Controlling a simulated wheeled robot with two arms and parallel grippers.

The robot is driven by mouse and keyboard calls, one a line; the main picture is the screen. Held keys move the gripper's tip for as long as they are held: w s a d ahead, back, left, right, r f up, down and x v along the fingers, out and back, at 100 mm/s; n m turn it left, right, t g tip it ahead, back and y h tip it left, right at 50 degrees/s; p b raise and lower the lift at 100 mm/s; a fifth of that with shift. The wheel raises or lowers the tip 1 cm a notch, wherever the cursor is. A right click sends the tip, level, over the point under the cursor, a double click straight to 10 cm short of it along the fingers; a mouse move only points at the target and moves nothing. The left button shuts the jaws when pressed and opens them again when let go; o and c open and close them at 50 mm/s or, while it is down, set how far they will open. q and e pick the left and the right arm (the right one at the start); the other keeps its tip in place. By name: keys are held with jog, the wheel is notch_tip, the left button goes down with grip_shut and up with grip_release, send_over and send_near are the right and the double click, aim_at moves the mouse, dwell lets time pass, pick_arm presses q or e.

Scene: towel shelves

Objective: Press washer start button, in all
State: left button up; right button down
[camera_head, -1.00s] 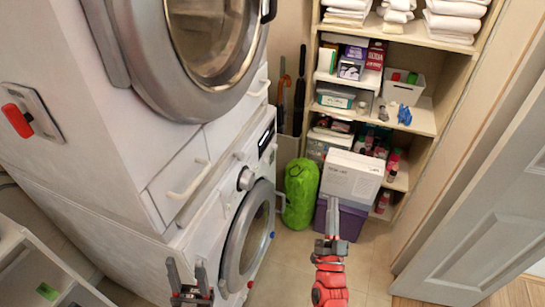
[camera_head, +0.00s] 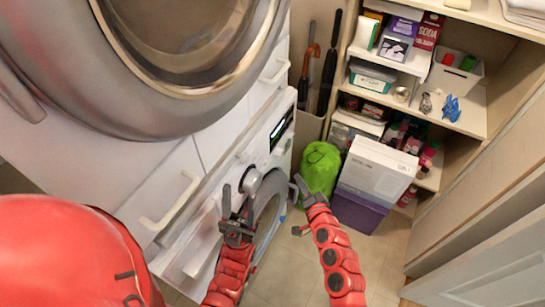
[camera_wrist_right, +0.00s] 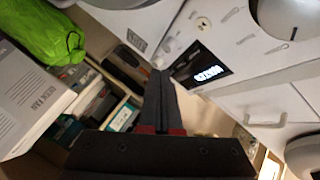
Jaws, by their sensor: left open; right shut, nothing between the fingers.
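The lower white washer (camera_head: 205,255) has a silver knob (camera_head: 250,181), a lit display (camera_head: 281,127) and a round door (camera_head: 266,208). My left gripper (camera_head: 238,205) is open and empty, in front of the washer just below the knob. My right gripper (camera_head: 297,183) is shut and empty, right of the door. In the right wrist view its closed fingertips (camera_wrist_right: 160,72) point near the lit display (camera_wrist_right: 203,66), apparently without touching the panel. A small round mark (camera_wrist_right: 203,23) lies beside the display; I cannot tell if it is the start button.
A second machine with a large round door (camera_head: 185,45) sits above the washer. A green bag (camera_head: 320,168), a white box (camera_head: 378,170) and a purple bin (camera_head: 357,211) stand at the back. Shelves (camera_head: 470,118) fill the right. Floor is clear in front of the bin.

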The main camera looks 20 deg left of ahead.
jog(key=p, duration=0.3)
send_near(269, 160)
jog(key=w, duration=0.3)
jog(key=shift+w+a+f, duration=0.1)
jog(key=shift+a+f, duration=0.05)
jog(key=shift+a, duration=0.3)
jog(key=shift+w+a+f, duration=0.1)
jog(key=shift+a+f, duration=0.05)
jog(key=shift+a, duration=0.35)
dwell(1.3)
jog(key=shift+a, duration=0.4)
